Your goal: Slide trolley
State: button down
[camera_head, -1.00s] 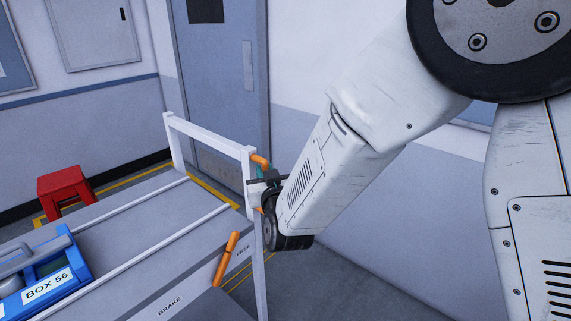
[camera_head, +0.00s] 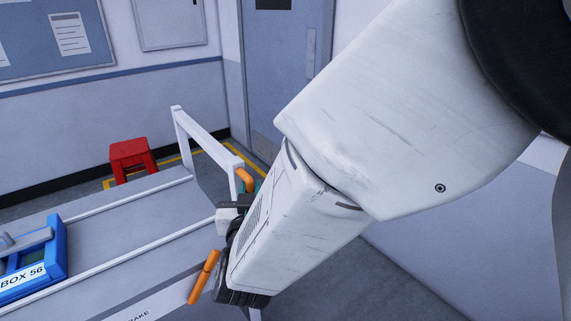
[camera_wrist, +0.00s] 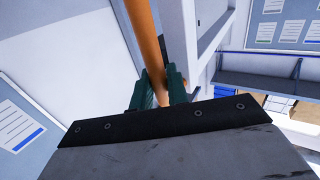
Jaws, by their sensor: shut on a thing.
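The trolley (camera_head: 130,236) is a grey flat deck with white rails and a white upright frame at its far right end. An orange handle (camera_head: 246,180) sits on that frame. In the wrist view, my gripper (camera_wrist: 161,92) has its green fingers on both sides of the orange handle bar (camera_wrist: 146,40), shut on it. In the head view, my gripper (camera_head: 238,205) is at the frame's right post, partly hidden by my arm. An orange brake lever (camera_head: 204,276) tilts up from the deck's near side. A blue box labelled BOX 56 (camera_head: 58,250) sits on the deck at left.
A red stool (camera_head: 130,155) stands by the wall, beyond the trolley, near yellow floor lines. A grey door (camera_head: 275,80) is behind the frame. Open grey floor (camera_head: 400,280) lies right of the trolley. Shelves (camera_wrist: 265,80) show in the wrist view.

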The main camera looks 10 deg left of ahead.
jog(key=shift+s+a, duration=0.2)
jog(key=shift+s, duration=0.05)
jog(key=shift+a, duration=0.1)
jog(key=c, duration=1.4)
grip_release()
jog(key=shift+s+a, duration=0.1)
jog(key=shift+s, duration=0.05)
jog(key=shift+c, duration=0.2)
jog(key=v, duration=0.7)
jog(key=shift+s+d, duration=0.25)
jog(key=shift+s, duration=0.05)
